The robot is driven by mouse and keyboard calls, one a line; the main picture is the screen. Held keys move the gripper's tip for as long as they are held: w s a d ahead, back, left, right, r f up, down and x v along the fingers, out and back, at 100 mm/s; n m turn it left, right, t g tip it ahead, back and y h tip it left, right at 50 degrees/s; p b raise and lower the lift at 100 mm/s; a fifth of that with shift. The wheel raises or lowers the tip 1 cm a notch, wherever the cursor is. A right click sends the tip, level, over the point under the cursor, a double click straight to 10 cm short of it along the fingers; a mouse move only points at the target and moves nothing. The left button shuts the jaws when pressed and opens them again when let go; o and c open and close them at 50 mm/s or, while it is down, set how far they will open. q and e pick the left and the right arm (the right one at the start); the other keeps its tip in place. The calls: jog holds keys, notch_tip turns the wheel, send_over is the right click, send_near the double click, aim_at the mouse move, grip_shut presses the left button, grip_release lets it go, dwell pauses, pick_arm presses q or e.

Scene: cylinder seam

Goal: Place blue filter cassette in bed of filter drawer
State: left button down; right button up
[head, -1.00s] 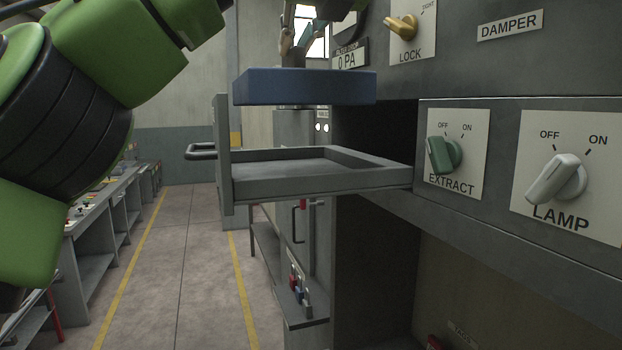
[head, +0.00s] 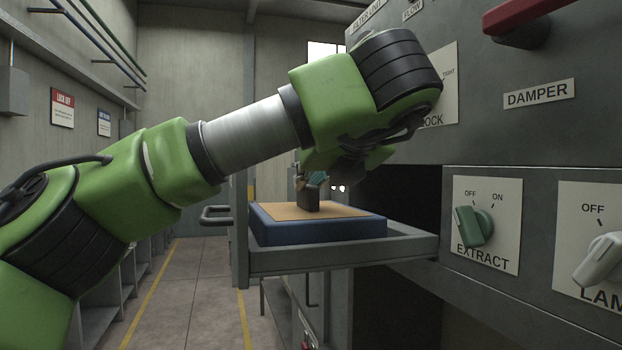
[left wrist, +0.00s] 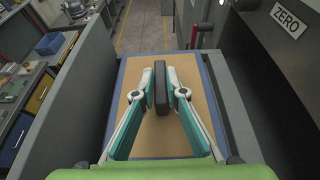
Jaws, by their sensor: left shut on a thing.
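The blue filter cassette (head: 320,231) has a tan top and a dark upright handle (head: 308,198). It is level at the filter drawer (head: 345,259), close behind the drawer front. Its lower edge seems hidden by the near drawer wall, so I cannot tell whether it touches the bed floor. My left gripper (head: 309,184) is above it, shut on the handle. In the left wrist view, the teal fingers of the left gripper (left wrist: 160,88) pinch the handle from both sides, over the tan top of the cassette (left wrist: 142,135). My right gripper is not in view.
The drawer sticks out of a grey cabinet with an EXTRACT knob (head: 474,227), a LAMP knob (head: 601,258) and a red damper handle (head: 520,18). A bare grey strip of the drawer (left wrist: 228,105) shows right of the cassette in the left wrist view.

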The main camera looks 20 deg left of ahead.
pick_arm(q)
jog(key=shift+s+d, duration=0.1)
jog(key=shift+s, duration=0.1)
jog(key=c, duration=2.1)
grip_release()
jog(key=shift+o, duration=0.3)
jog(key=shift+w+f, duration=0.1)
jog(key=b+v, duration=0.4)
jog(key=v, duration=0.8)
